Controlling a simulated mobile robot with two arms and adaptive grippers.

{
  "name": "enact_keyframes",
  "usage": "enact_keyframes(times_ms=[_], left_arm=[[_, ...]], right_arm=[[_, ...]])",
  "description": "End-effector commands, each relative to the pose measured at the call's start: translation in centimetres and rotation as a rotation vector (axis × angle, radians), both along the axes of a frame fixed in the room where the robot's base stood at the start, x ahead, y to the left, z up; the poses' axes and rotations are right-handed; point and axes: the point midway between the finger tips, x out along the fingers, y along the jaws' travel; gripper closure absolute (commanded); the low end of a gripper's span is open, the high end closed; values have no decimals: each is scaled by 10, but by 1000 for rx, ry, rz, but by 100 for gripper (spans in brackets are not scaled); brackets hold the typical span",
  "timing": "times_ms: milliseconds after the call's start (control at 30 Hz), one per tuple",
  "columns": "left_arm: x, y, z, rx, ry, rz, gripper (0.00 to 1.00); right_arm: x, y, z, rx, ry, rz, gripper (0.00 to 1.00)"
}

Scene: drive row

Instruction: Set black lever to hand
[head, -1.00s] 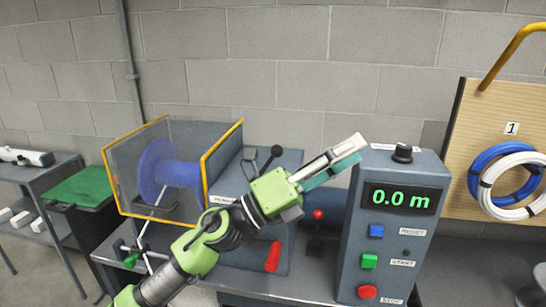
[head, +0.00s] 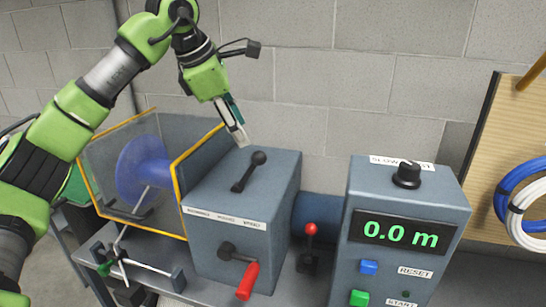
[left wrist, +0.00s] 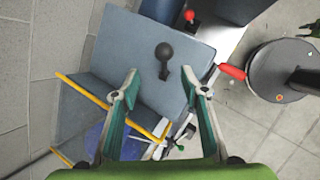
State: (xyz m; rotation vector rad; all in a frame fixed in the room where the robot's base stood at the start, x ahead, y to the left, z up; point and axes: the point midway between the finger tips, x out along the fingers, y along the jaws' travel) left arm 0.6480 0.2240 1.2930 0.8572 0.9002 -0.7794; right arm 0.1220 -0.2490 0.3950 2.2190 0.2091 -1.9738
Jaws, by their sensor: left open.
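The black lever (head: 249,171) with a ball knob lies on top of the grey gearbox housing (head: 215,196), its knob toward the back right. A label strip runs along the housing's front top edge; its words are too small to read. My left gripper (head: 240,137) is above and just behind the lever, pointing down, open and empty. In the left wrist view the lever (left wrist: 164,60) shows ahead of and between the two spread fingers (left wrist: 158,82), apart from both. My right gripper is not in view.
A red-handled crank (head: 247,280) is on the housing's front. A yellow-framed guard (head: 180,190) with a blue spool (head: 143,170) stands left. A red-knobbed lever (head: 311,230) and a control box (head: 405,200) reading 0.0 m stand right. The wall is close behind.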

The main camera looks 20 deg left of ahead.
Motion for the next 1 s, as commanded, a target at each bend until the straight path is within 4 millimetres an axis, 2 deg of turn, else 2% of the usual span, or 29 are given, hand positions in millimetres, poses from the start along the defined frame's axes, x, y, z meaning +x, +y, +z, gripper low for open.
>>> enact_keyframes(times_ms=[67, 133, 300, 400, 533, 700, 767, 1000], left_arm=[[2, 1, -5, 4, 4, 3, 59], [5, -1, -13, 4, 5, 2, 59], [19, -9, -43, 1, 7, 1, 59], [28, -14, -62, 2, 8, 0, 59], [39, -20, -85, 0, 6, 0, 59], [49, -25, -108, 0, 5, 1, 59], [52, -26, -113, -1, 3, 1, 59], [55, -28, -122, -1, 2, 0, 59]], right_arm=[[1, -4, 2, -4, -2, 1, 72], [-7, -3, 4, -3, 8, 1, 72], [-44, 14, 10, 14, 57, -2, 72], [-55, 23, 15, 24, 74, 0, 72], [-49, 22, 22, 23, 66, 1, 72], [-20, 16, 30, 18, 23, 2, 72], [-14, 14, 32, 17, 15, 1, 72], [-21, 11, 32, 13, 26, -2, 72]])
